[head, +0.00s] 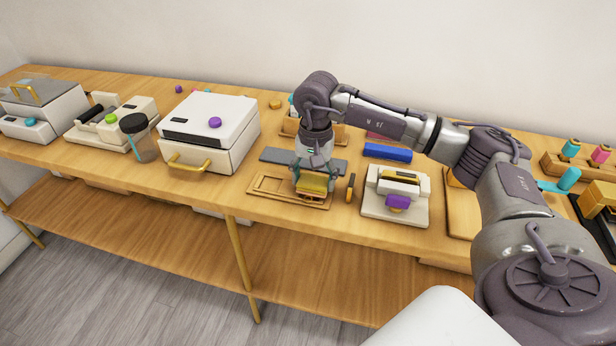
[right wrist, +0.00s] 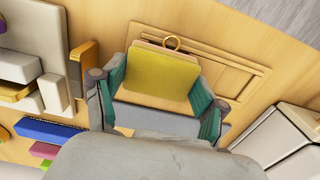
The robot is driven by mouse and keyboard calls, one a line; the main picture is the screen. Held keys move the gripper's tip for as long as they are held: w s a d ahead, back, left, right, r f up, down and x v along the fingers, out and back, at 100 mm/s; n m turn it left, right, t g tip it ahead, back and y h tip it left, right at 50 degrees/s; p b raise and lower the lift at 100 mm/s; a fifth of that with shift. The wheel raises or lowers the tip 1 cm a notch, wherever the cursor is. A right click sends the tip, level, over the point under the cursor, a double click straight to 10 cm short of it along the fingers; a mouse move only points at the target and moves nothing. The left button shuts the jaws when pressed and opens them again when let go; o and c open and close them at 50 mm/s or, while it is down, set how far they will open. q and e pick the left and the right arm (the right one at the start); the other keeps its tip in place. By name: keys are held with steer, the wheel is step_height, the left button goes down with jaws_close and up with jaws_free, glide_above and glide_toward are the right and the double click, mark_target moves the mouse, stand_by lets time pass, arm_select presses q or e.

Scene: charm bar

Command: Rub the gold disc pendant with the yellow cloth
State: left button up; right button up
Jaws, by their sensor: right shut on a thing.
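My right gripper (head: 314,172) points down over a wooden tray (head: 262,187) near the table's front edge. It is shut on the yellow cloth (head: 311,185), which looks like a folded pad. In the right wrist view the cloth (right wrist: 158,78) sits between the green fingers of the gripper (right wrist: 158,104). A gold ring (right wrist: 171,40) shows just past the cloth's far edge, perhaps part of the gold disc pendant. The pendant's disc is not visible; the cloth may hide it. I cannot tell whether the cloth touches it. My left gripper is not in view.
A white device with a purple knob (head: 397,203) stands close to the right of the gripper. A white box with a gold handle (head: 211,132) stands to the left. A grey mat (head: 275,157) and a blue block (head: 387,153) lie behind.

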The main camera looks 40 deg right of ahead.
steer(key=shift+w+a, duration=0.3)
steer(key=shift+w+a, duration=0.25)
steer(key=shift+w, duration=0.1)
steer(key=shift+s+d+f, duration=0.1)
steer(key=shift+s+d, duration=0.2)
stand_by(0.4)
steer(key=shift+s+d+b, duration=0.25)
steer(key=shift+s+b, duration=0.1)
steer(key=shift+s+d, duration=0.1)
steer(key=shift+s+d, duration=0.15)
steer(key=shift+s, duration=0.05)
